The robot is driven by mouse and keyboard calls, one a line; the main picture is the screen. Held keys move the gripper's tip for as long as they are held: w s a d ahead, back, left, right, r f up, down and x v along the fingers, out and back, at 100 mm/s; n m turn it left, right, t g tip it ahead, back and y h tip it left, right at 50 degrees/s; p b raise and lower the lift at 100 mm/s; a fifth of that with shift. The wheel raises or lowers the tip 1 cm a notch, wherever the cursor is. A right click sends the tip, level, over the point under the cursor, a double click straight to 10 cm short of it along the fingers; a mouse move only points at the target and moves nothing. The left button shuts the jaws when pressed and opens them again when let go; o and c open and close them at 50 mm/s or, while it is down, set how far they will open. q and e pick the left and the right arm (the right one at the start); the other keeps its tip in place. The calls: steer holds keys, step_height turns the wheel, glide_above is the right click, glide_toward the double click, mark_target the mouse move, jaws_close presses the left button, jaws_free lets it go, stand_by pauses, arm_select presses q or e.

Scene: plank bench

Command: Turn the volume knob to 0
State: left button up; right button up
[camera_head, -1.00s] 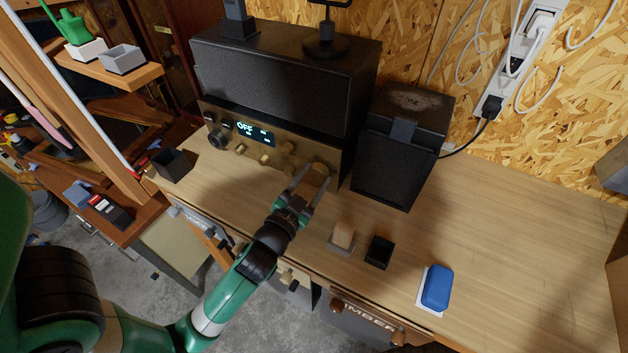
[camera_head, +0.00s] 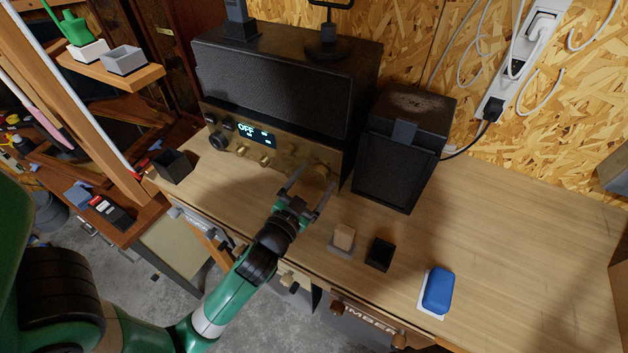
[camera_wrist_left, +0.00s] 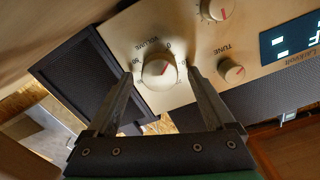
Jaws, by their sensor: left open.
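The volume knob (camera_head: 320,172) is a round brass-coloured knob at the right end of the amplifier's front panel. In the left wrist view the volume knob (camera_wrist_left: 159,71) faces me, with "VOLUME" and scale numbers printed around it, a 0 among them. A small red mark shows on the knob; its exact setting is hard to read. My left gripper (camera_head: 314,182) is open in front of the knob. In the wrist view its fingers (camera_wrist_left: 163,80) are spread either side of the knob, with gaps. My right gripper is not in view.
The amplifier's display (camera_head: 254,132) reads "OFF". The tune knob (camera_wrist_left: 231,70) is beside the volume knob. A black speaker (camera_head: 398,165) stands close right of the panel. A wooden block (camera_head: 344,237), a black box (camera_head: 380,254) and a blue object (camera_head: 437,290) are on the bench.

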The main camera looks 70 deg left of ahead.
arm_select(q)
steer(key=b+v, duration=0.1)
steer(key=v, duration=0.9)
steer(key=shift+d, duration=0.2)
steer(key=shift+s+d, duration=0.35)
steer(key=shift+s, duration=0.3)
